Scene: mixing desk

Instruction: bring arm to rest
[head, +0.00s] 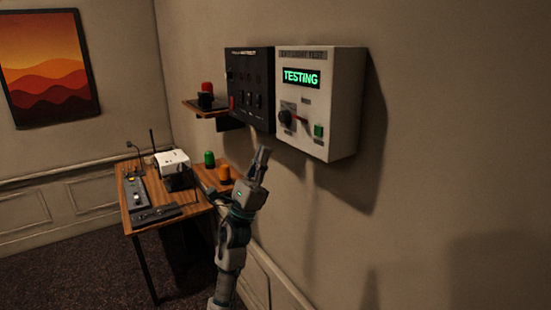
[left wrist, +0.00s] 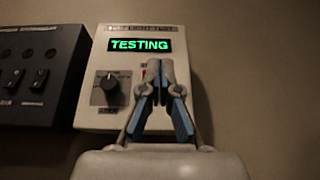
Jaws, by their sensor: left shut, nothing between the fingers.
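My left gripper (head: 260,163) is raised in front of the wall, just below the black panel and left of the white test box's lower edge in the head view. In the left wrist view the left gripper (left wrist: 160,80) is shut, its fingertips together and empty, and it covers part of the white box's face. The white test box (head: 345,100) hangs on the wall with a green display (head: 301,77) reading "TESTING", a dark knob (head: 284,117) and a green button (head: 319,130). The knob also shows in the left wrist view (left wrist: 108,88). My right gripper is not seen.
A black switch panel (head: 250,88) hangs beside the white box. A small shelf (head: 205,108) carries a red-topped object. The wooden desk (head: 190,199) behind my arm holds a white device (head: 171,160), a green lamp (head: 209,159) and an orange lamp (head: 224,173). The wall at right is bare.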

